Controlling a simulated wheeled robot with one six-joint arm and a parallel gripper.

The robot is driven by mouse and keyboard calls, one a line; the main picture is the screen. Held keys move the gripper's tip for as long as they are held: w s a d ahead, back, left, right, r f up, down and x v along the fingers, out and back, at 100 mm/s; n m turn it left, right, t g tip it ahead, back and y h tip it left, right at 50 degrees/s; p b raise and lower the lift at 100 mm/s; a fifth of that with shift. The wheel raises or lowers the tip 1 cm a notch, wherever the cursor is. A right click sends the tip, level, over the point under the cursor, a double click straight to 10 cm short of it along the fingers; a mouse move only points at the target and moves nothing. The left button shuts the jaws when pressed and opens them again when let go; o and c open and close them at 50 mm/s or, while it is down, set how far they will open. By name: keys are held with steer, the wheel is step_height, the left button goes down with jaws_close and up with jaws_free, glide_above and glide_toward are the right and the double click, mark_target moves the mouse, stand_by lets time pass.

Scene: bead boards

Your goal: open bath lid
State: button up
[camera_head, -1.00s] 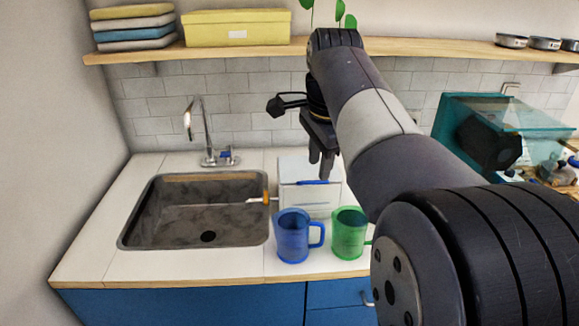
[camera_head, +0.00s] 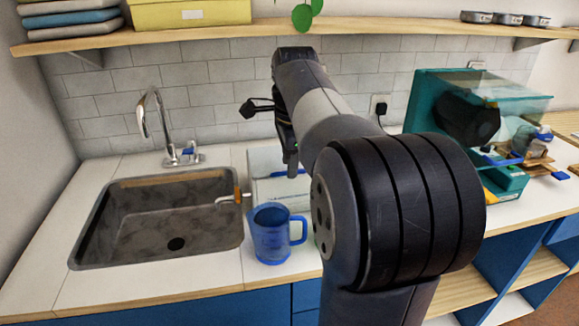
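A white box-shaped bath (camera_head: 262,192) stands on the counter just right of the sink. A blue bar that looks like a handle (camera_head: 288,174) shows on its top; the lid appears shut, though my arm hides its right part. My gripper (camera_head: 291,166) points down, with its fingertips over the bath near the blue bar. I cannot tell whether it touches the bar, or how far apart the fingers are.
A blue mug (camera_head: 272,236) stands close in front of the bath. The sink (camera_head: 160,215) with its tap (camera_head: 170,130) lies to the left. A teal machine with a clear cover (camera_head: 470,110) stands at the right. A shelf (camera_head: 290,30) runs above.

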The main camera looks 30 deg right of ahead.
steer(key=shift+w+f, duration=0.1)
steer(key=shift+f, duration=0.4)
jaws_close()
stand_by(0.3)
